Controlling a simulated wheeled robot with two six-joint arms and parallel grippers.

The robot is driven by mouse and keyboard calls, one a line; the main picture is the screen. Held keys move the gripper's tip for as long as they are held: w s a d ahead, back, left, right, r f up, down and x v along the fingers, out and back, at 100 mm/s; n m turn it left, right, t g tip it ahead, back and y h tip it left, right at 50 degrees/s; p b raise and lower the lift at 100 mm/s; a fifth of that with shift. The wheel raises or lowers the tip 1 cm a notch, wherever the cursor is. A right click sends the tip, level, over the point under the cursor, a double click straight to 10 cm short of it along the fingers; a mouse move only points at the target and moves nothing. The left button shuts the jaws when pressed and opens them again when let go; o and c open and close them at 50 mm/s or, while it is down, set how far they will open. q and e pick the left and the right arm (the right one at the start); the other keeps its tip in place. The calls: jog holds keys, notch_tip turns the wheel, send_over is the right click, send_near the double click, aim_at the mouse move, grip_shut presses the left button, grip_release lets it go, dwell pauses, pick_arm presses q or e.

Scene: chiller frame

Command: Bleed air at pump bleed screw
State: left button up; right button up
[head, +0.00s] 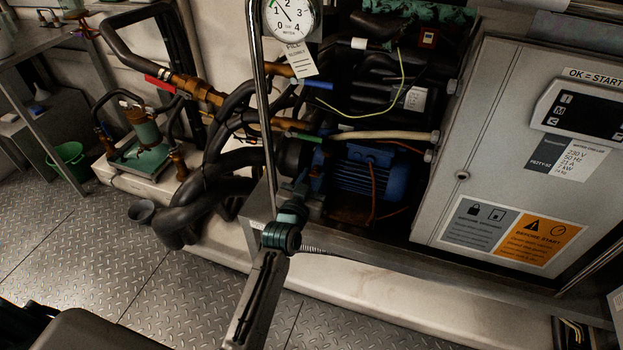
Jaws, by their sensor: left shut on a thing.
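The blue pump motor (367,172) sits inside the open chiller frame, in the middle of the head view. The dark pump casing (294,157) joins its left end. My left gripper (294,203) is at the front lower side of the casing, shut on a small part there. The part is mostly hidden by the gripper; by its place it looks like the pump bleed screw, but its head and slot do not show. I cannot tell whether any water or air comes out. My right gripper is not in view.
A vertical metal pipe (262,100) with a pressure gauge (291,17) rises close beside the gripper. The grey control cabinet (470,130) stands at the right. Black hoses (215,185) crowd the left.

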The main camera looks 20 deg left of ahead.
pick_arm(q)
jog(key=o, duration=1)
jog(key=shift+c, duration=0.2)
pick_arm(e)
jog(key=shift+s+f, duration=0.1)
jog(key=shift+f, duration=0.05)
pick_arm(q)
jog(key=s+b, duration=0.1)
jog(key=s, duration=0.9)
jog(key=shift+s+a, duration=0.2)
jog(key=shift+s, duration=0.2)
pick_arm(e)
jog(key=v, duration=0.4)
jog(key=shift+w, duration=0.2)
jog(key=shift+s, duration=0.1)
